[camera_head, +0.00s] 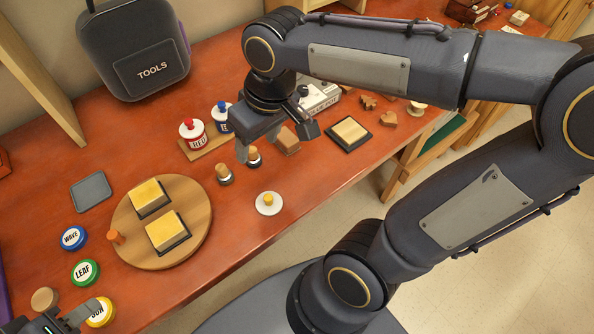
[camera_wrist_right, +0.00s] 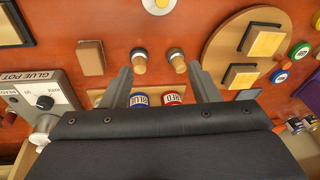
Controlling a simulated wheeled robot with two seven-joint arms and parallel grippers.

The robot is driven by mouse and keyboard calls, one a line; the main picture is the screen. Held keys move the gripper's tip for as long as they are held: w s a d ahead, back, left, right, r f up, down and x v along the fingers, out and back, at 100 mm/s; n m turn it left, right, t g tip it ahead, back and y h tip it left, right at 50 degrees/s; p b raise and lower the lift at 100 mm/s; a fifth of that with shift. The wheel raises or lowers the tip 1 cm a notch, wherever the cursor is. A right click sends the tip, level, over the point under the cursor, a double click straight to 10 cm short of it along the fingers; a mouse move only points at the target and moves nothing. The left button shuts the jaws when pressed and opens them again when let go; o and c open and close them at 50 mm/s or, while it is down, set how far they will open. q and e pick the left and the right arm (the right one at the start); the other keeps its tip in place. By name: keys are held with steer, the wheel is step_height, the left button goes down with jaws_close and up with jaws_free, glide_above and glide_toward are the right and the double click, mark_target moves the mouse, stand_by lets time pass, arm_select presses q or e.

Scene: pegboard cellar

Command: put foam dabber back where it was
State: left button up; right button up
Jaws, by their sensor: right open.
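The left dabber (camera_head: 224,174) is clear of my gripper. The right dabber (camera_head: 254,156) is close to my right gripper (camera_head: 258,142). In the right wrist view the two dabbers (camera_wrist_right: 139,62) (camera_wrist_right: 177,61) appear side by side just beyond the spread fingertips. My right gripper is open and empty. My left gripper (camera_head: 75,317) is partly cut off at the lower left, beside a yellow lid (camera_head: 100,312); its jaws are unclear.
A wooden board (camera_head: 202,149) holds red (camera_head: 193,132) and blue (camera_head: 221,117) bottles behind the dabbers. A round board (camera_head: 203,195) with two yellow pads is left. A white disc with yellow knob (camera_head: 268,208), brown block (camera_head: 287,140) and glue pot box (camera_head: 318,98) are close by.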

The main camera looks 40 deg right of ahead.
steer(key=s+d+f+m+t+y, duration=0.2)
steer(key=s+d+f+m+t, duration=0.1)
steer(key=s, duration=0.6)
steer(key=shift+s+f+m+t, duration=0.25)
steer(key=shift+f+m+t, duration=0.15)
